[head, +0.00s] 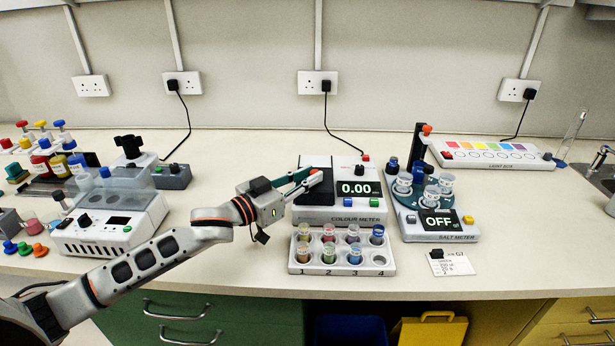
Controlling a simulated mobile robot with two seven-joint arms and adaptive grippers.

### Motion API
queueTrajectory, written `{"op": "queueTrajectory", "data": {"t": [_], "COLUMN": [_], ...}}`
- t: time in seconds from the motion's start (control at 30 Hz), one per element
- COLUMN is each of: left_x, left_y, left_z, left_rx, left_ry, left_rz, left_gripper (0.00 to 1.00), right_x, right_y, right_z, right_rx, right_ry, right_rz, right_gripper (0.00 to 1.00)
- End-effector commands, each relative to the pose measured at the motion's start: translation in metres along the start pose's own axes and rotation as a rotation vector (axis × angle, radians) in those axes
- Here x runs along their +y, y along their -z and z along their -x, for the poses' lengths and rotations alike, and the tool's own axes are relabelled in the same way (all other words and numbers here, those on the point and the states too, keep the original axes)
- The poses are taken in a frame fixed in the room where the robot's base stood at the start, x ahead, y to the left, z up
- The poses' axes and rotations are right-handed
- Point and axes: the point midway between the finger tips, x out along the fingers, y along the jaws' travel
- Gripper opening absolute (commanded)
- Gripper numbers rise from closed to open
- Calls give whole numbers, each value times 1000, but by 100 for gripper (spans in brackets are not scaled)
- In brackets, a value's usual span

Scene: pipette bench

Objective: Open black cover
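The colour meter (342,216) stands on the bench in the middle, its display reading 0.00. Its black cover (318,192) is on the left of its top and looks flat and down, partly hidden by my fingers. My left gripper (316,174) reaches in from the left, with its teal fingers over the cover's upper left part. A narrow gap shows between the fingers, but whether they grip the cover's edge or only hover is unclear. My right gripper is not in view.
A rack of vials (342,268) stands directly in front of the colour meter. The salt meter (440,226), with cups on a turntable, is close on the right. A white device (100,240) stands at left.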

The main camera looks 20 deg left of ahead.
Motion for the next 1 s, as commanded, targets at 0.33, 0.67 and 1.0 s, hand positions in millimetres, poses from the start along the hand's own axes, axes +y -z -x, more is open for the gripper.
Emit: {"op": "queueTrajectory", "data": {"t": [0.33,0.67,1.0], "left_x": [-19,-62,-81], "left_y": [3,2,0], "left_z": [-19,-63,-81], "left_rx": [-1,0,-1], "left_ry": [2,0,-1], "left_rz": [-1,-1,0], "left_gripper": [0,0,0], "right_x": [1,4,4], "right_y": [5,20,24], "right_z": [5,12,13], "right_rx": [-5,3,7], "right_ry": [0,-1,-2], "right_rz": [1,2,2], "right_gripper": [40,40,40]}}
